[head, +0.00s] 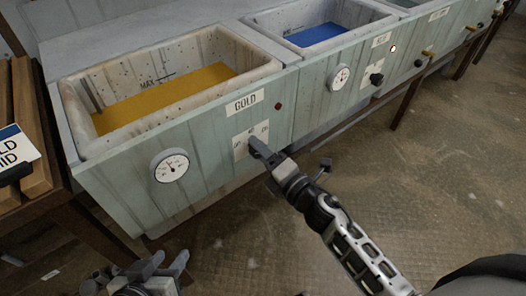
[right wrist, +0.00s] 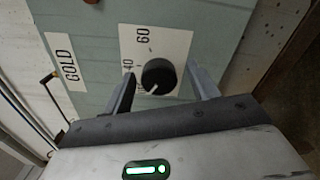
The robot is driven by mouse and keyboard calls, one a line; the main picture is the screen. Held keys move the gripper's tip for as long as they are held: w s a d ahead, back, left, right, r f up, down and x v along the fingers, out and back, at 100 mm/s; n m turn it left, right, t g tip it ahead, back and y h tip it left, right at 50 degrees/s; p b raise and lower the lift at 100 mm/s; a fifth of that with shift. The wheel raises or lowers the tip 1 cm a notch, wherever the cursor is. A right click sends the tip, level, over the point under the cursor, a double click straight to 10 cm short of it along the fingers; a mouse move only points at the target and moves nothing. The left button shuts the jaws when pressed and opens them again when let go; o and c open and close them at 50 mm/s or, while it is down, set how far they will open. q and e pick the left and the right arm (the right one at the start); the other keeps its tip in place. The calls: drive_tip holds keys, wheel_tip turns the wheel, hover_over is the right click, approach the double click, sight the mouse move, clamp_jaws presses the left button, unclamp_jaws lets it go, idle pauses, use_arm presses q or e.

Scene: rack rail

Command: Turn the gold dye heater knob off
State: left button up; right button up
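The gold dye heater knob (right wrist: 158,76) is black and round, on a white label plate (right wrist: 178,48) marked 40 and 60. Its white pointer mark points to the lower left in the right wrist view, near a partly hidden marking. My right gripper (right wrist: 161,71) is open, with one finger on either side of the knob; contact is not clear. In the head view my right gripper (head: 258,147) covers the knob at the plate (head: 239,147) below the GOLD label (head: 245,103). My left gripper (head: 165,264) is open and empty, low at the left.
The gold vat (head: 270,70) holds yellow dye (head: 165,98); a round gauge (head: 170,166) and a small dark red light (head: 278,106) are on its front. A blue dye vat (head: 330,32) with its own black knob (head: 376,79) stands to the right. The floor in front is clear.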

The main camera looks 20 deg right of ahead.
drive_tip(key=v, duration=1.6)
drive_tip(key=shift+r, duration=0.1)
